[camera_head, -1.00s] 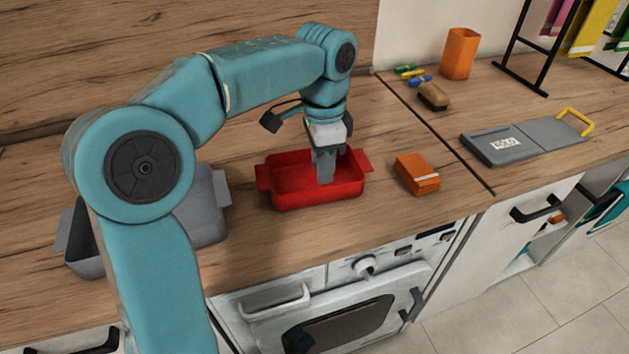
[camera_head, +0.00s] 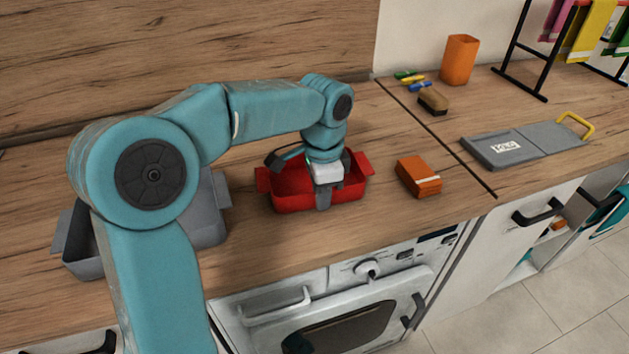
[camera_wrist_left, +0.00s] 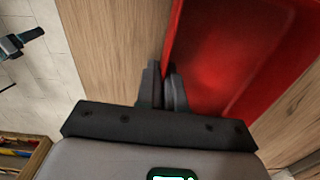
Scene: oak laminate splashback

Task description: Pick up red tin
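The red tin (camera_head: 287,205) is a rectangular pan with a tab handle at each end, resting on the wooden counter. My left gripper (camera_head: 322,200) points down at the tin's front long wall. In the left wrist view, the gripper's two dark fingers (camera_wrist_left: 164,88) are close together, one on each side of the tin's red wall (camera_wrist_left: 225,60). They look shut on that wall. The fingertips' lower ends are partly hidden. My right gripper is not in view.
A grey pan (camera_head: 208,235) stands left, partly behind my arm. An orange box (camera_head: 418,176) lies right of the tin. Farther right are a brush (camera_head: 433,101), an orange cup (camera_head: 459,60) and a grey board (camera_head: 515,147). The oven (camera_head: 340,325) is below the counter edge.

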